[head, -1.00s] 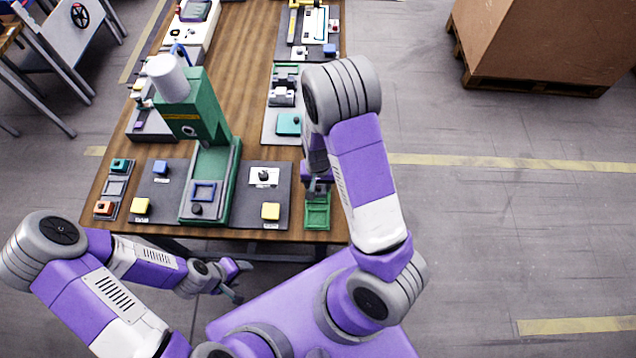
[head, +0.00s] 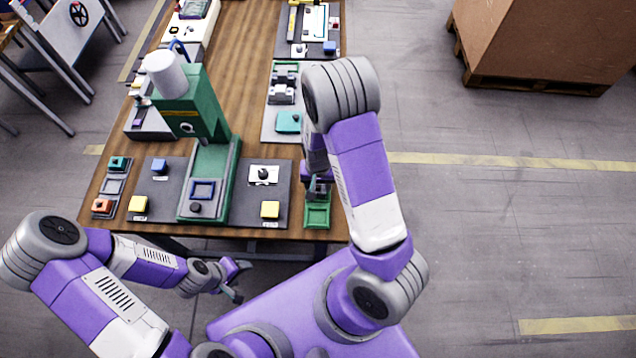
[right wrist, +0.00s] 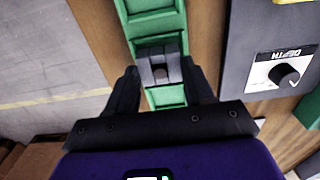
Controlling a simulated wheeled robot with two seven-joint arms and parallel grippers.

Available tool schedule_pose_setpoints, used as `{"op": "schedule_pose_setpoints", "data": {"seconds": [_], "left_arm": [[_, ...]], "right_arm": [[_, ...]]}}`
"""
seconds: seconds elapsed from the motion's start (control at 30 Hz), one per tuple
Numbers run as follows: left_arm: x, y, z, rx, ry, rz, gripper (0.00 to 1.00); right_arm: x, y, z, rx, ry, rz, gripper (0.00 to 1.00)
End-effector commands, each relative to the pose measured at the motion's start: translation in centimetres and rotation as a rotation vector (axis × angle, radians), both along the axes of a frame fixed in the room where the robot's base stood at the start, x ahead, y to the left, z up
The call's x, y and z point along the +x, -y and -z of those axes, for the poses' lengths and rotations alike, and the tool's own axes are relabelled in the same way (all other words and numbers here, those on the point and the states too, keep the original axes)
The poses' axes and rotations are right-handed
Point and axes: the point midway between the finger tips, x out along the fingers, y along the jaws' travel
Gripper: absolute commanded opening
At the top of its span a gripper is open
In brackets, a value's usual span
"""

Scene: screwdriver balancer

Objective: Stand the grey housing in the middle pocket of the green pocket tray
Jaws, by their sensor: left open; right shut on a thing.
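The green pocket tray (head: 317,223) lies at the near right corner of the table; its pockets run in a row in the right wrist view (right wrist: 152,24). My right gripper (head: 319,188) is over the tray's far part, pointing down, and is shut on the grey housing (right wrist: 159,66). In the right wrist view the housing sits between the fingers, lined up with the tray's middle, with a green pocket on either side. I cannot tell whether its base touches the pocket floor. My left gripper (head: 240,282) is open and empty, off the table's front edge.
A dark panel with a depth knob (head: 263,174) and a yellow button (head: 270,209) lies just left of the tray. The green press (head: 205,120) stands further left. A teal block (head: 288,122) is on a grey board beyond the tray.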

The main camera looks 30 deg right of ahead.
Motion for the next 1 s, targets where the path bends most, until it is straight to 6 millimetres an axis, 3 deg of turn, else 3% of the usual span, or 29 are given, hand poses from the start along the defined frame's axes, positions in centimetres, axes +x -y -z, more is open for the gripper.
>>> {"op": "schedule_pose_setpoints", "data": {"seconds": [0.67, 0.7, 0.87, 1.0], "left_arm": [[-0.01, 0.00, 0.88, 0.000, 0.000, 0.000, 0.56], [0.00, 0.00, 0.88, 0.000, 0.000, 0.000, 0.56], [0.00, 0.00, 0.88, 0.000, 0.000, 0.000, 0.56], [0.00, 0.00, 0.88, 0.000, 0.000, 0.000, 0.56]], "right_arm": [[0.02, 0.00, 1.08, 0.000, 0.000, 0.000, 0.21], [0.02, 0.00, 1.08, 0.000, 0.000, 0.000, 0.55], [0.01, 0.00, 1.08, 0.000, 0.000, 0.000, 0.80], [0.01, 0.01, 1.09, 0.000, 0.000, 0.000, 0.82]]}}
